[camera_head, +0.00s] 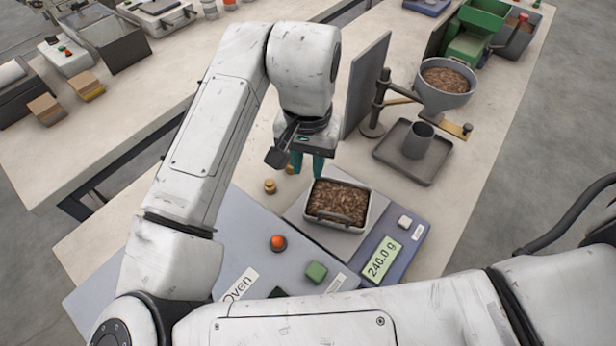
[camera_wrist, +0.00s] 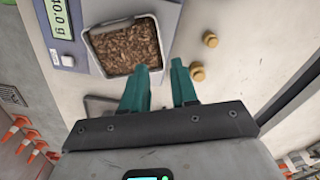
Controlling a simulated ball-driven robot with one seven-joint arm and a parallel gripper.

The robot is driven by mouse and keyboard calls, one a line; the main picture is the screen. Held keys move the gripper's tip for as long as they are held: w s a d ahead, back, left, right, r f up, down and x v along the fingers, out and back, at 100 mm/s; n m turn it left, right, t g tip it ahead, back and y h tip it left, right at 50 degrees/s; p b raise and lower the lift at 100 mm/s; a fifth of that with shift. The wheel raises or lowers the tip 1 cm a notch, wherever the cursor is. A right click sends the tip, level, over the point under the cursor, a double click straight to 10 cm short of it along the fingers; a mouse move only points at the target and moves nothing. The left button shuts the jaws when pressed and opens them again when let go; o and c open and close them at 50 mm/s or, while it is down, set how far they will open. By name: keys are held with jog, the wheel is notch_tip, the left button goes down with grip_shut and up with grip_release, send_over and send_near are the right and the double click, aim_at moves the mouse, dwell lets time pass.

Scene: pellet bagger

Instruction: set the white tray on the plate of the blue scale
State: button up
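The white tray (camera_head: 372,212), filled with brown pellets, sits on the grey plate (camera_head: 304,222) of the blue scale (camera_head: 402,262). The scale's display reads 240.0 g. The tray also shows in the wrist view (camera_wrist: 157,62), with part of the scale (camera_wrist: 62,62) at its left. My gripper (camera_head: 307,166) is just behind the tray in the head view, and apart from it as far as I can tell. In the wrist view its two teal fingers (camera_wrist: 160,75) are spread with nothing between them, beside the tray's corner.
Small brass weights (camera_head: 270,186) stand left of the gripper. A blue-grey panel (camera_head: 232,238) with a red button and a green button lies left of the scale. A hopper on a stand (camera_head: 446,98) and a grey upright board (camera_head: 367,85) stand behind.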

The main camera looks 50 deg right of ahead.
notch_tip(320, 180, up, 2)
jog(key=shift+r, duration=0.15)
